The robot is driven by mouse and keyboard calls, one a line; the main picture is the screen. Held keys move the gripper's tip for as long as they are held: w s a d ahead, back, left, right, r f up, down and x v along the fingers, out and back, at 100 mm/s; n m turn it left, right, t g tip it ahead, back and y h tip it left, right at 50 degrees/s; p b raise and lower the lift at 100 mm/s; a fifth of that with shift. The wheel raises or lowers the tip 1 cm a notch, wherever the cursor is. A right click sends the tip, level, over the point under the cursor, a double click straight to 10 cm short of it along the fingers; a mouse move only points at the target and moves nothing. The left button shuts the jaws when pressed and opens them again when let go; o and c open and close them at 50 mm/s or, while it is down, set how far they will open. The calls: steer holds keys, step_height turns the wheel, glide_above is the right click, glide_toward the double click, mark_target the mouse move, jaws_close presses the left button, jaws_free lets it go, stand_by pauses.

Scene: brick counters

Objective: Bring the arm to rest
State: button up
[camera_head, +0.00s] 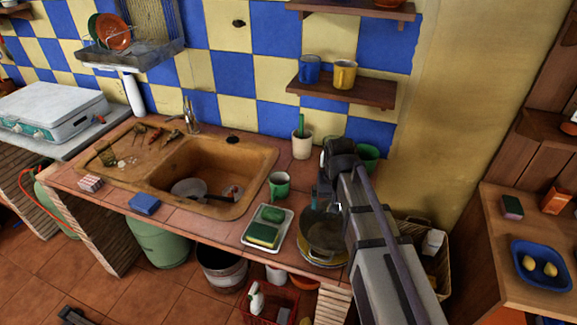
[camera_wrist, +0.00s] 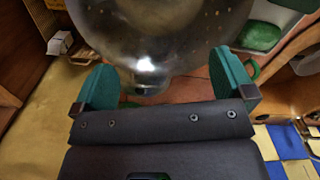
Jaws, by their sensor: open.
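My arm reaches in from the lower right in the head view, over the right end of the tiled counter (camera_head: 225,232). My gripper (camera_wrist: 160,74) is open, with its two green fingers wide apart in the wrist view. A shiny rounded metal vessel (camera_wrist: 165,30) fills the upper middle of that view, beyond and partly between the fingers. I cannot tell whether they touch it. In the head view the gripper is mostly hidden by the arm, near a metal pan (camera_head: 326,232) on the counter's right end.
A tray (camera_head: 250,242) with sponges and a green mug (camera_head: 279,185) stand left of the pan. A white pot (camera_head: 302,145) and a green cup (camera_head: 366,157) stand behind. A shelf (camera_head: 340,91) with two mugs hangs above. A wooden counter with a blue dish (camera_head: 541,264) is at right.

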steer(key=s+d, duration=0.6)
steer(key=s, duration=0.7)
steer(key=shift+d, duration=0.15)
